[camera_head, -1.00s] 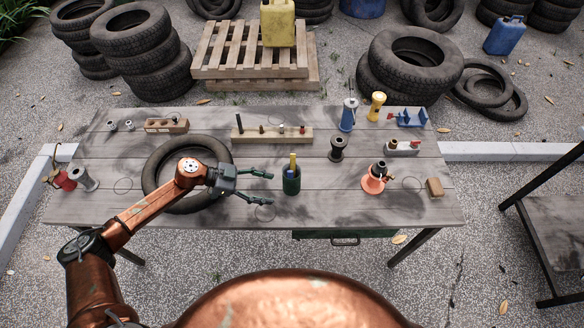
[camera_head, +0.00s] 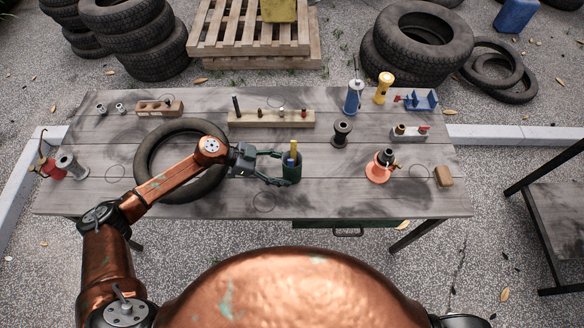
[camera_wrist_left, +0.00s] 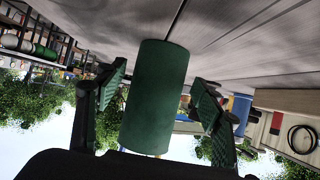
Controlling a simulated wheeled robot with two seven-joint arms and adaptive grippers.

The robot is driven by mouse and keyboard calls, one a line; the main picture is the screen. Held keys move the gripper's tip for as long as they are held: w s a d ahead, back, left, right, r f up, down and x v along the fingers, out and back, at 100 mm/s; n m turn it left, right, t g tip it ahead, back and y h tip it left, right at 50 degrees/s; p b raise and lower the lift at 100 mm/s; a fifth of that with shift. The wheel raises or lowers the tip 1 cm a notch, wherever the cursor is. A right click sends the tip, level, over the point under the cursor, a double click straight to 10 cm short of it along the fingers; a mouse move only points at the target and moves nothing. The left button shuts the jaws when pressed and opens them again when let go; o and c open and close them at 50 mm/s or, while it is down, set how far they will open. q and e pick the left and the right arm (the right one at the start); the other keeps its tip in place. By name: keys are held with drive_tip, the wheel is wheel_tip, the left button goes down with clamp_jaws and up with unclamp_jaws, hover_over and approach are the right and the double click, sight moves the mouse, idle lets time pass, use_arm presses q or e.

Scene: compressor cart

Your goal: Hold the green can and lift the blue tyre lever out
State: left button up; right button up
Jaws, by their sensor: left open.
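The green can (camera_head: 292,174) stands upright near the front middle of the table. Small yellow and blue pieces stick up from its mouth; the blue one, likely the blue tyre lever (camera_head: 289,161), shows only a little, and the rest is hidden inside. My left gripper (camera_head: 281,168) is open, with its fingers reaching to both sides of the can from the left. In the left wrist view the can (camera_wrist_left: 157,98) stands between the spread fingers of the gripper (camera_wrist_left: 158,78), with gaps on both sides. My right gripper is out of view.
A tyre (camera_head: 150,160) lies under my left forearm. A wooden block with upright pieces (camera_head: 270,120) stands behind the can. A dark spool (camera_head: 342,134) and an orange-based item (camera_head: 381,168) stand to the right. The table between can and orange item is clear.

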use_arm(q)
drive_tip(key=shift+x, duration=1)
drive_tip(key=shift+r, duration=0.1)
drive_tip(key=c, duration=0.8)
drive_tip(key=shift+o, duration=0.2)
